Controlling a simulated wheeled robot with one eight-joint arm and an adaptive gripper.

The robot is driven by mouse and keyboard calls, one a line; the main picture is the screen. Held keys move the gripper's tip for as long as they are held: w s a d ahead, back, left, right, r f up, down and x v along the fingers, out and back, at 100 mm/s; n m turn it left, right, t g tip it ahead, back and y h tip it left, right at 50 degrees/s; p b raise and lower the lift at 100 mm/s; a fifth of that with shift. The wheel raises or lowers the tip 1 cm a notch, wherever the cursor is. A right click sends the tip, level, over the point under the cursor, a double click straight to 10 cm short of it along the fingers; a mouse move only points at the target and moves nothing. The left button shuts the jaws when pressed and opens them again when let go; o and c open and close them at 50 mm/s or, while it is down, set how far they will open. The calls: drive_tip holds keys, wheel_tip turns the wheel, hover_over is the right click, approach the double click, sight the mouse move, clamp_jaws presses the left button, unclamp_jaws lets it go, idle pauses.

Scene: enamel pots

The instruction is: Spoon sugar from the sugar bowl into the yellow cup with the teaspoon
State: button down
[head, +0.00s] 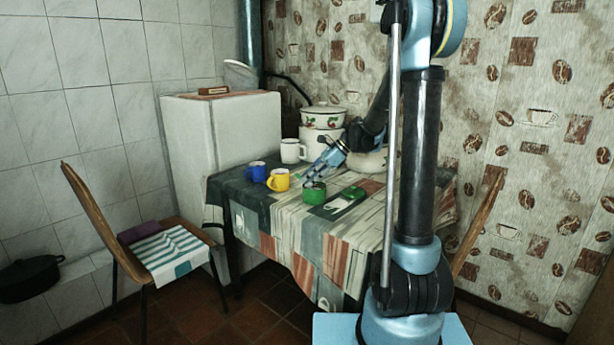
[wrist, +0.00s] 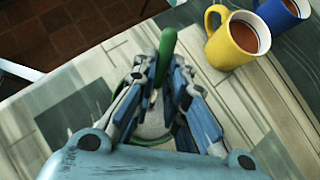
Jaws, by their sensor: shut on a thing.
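The green sugar bowl (head: 314,193) stands on the table. In the wrist view part of its green rim (wrist: 150,141) and a pale inside show below and between my fingers. My gripper (head: 314,170) is above the bowl, pointing down at a slant. In the wrist view my gripper (wrist: 163,100) is shut on the teaspoon, whose green handle (wrist: 168,43) sticks out past the fingers. The spoon's bowl end is hidden. The yellow cup (head: 278,181) stands left of the sugar bowl. In the wrist view the yellow cup (wrist: 232,45) is upright at upper right, holding brown liquid.
A blue cup (head: 256,171) with brown liquid stands beside the yellow cup. A white mug (head: 290,151), a lidded enamel pot (head: 322,117) and another white pot (head: 368,161) are behind. A flat green item (head: 345,198) lies right of the sugar bowl. The table's front (head: 275,225) is clear.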

drive_tip(key=shift+r, duration=2.6)
drive_tip(key=a+h, duration=0.2)
drive_tip(key=h, duration=0.1)
drive_tip(key=shift+s, duration=0.15)
drive_tip(key=shift+a+f+t+h, duration=0.1)
drive_tip(key=shift+a+t+h, duration=0.2)
drive_tip(key=shift+h, duration=0.65)
drive_tip(key=shift+a+f+t+h, duration=0.1)
drive_tip(key=shift+a+h, duration=0.3)
drive_tip(key=shift+h, duration=0.55)
drive_tip(key=shift+a+r, duration=0.1)
drive_tip(key=shift+a, duration=0.1)
drive_tip(key=shift+w+a+r+m+t, duration=0.75)
drive_tip(key=shift+w+a+m, duration=1.55)
drive_tip(key=shift+w+a, duration=4.25)
drive_tip(key=s+d+r+t+y, duration=0.1)
drive_tip(key=d+y, duration=0.5)
drive_tip(key=y, duration=0.6)
drive_tip(key=shift+s+r+t+y, duration=0.3)
drive_tip(key=shift+s+t, duration=0.6)
drive_tip(key=shift+t, duration=0.05)
